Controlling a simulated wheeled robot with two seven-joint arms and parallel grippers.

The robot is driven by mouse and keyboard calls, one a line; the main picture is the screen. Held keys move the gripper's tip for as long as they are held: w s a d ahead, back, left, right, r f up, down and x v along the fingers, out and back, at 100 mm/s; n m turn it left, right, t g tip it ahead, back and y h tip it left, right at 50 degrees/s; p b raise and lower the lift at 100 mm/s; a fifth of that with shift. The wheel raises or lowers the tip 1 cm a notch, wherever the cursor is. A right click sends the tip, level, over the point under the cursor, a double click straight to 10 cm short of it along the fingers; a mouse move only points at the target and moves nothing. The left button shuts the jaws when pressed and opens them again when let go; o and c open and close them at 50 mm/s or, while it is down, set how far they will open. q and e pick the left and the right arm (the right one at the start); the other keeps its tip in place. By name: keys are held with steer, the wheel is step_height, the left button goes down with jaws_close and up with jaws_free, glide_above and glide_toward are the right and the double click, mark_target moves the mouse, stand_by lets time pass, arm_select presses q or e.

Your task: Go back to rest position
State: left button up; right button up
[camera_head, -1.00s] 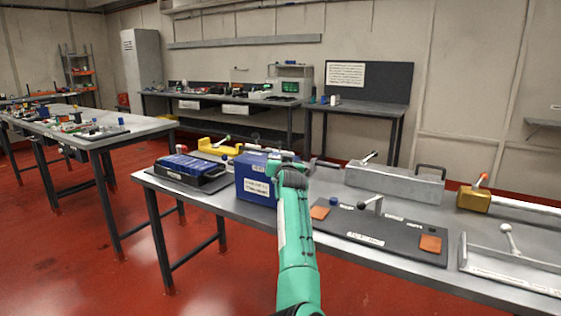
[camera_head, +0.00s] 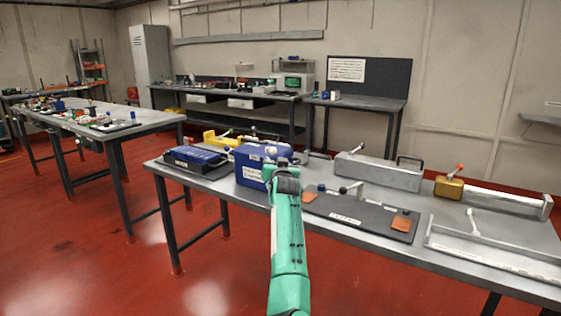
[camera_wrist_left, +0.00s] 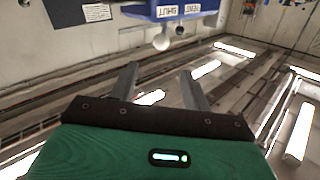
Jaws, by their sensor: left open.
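My left arm shows in green in the head view, reaching up from the bottom toward the table. My left gripper (camera_head: 284,170) is at its far end, in front of the blue box (camera_head: 250,168), and its fingers are hard to see there. In the left wrist view the two fingers of the left gripper (camera_wrist_left: 162,85) stand apart with nothing between them. A blue thing with white labels (camera_wrist_left: 172,10) shows past the fingers at the top. My right gripper is not in any view.
The workbench (camera_head: 240,193) holds a blue battery tray (camera_head: 196,158), a dark mat (camera_head: 350,215), a grey toolbox (camera_head: 378,171) and a yellow-ended bar (camera_head: 449,188). Another table (camera_head: 150,122) stands at left. Red floor (camera_head: 110,265) is clear at the front left.

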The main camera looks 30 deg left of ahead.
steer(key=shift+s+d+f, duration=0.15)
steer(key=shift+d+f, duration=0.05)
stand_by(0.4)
